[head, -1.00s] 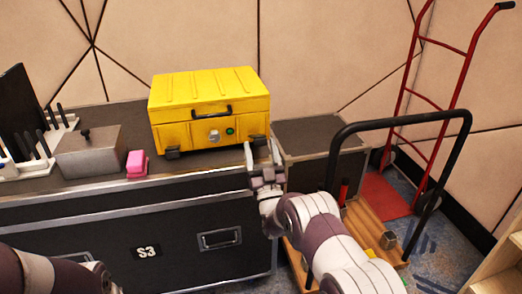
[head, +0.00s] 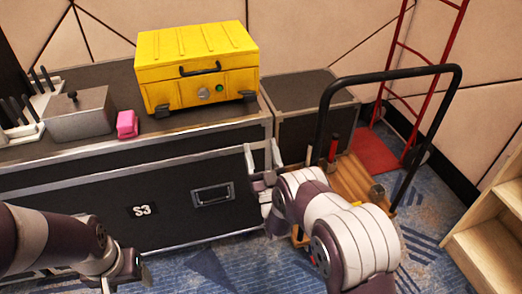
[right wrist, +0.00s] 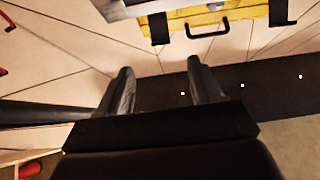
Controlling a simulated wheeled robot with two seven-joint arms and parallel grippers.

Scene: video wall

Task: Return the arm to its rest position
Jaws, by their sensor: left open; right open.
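My right gripper (head: 263,160) is open and empty. In the head view it is in front of the right end of the black case marked S3 (head: 110,220), below and right of the yellow box. Its two fingers also show apart in the right wrist view (right wrist: 158,85), with nothing between them. My left arm comes in at the lower left, and its gripper (head: 140,272) is low in front of the case near the bottom edge, partly cut off. The yellow box (head: 197,72) stands upright and closed on the case; part of it shows at the top of the right wrist view (right wrist: 240,18).
A pink block (head: 127,124), a grey metal box (head: 80,115) and a white rack (head: 28,125) stand on the case. A cart with a black handle (head: 390,73) and a red hand truck (head: 430,90) stand right. A wooden shelf (head: 490,225) is at lower right. Carpet (head: 215,270) shows in front.

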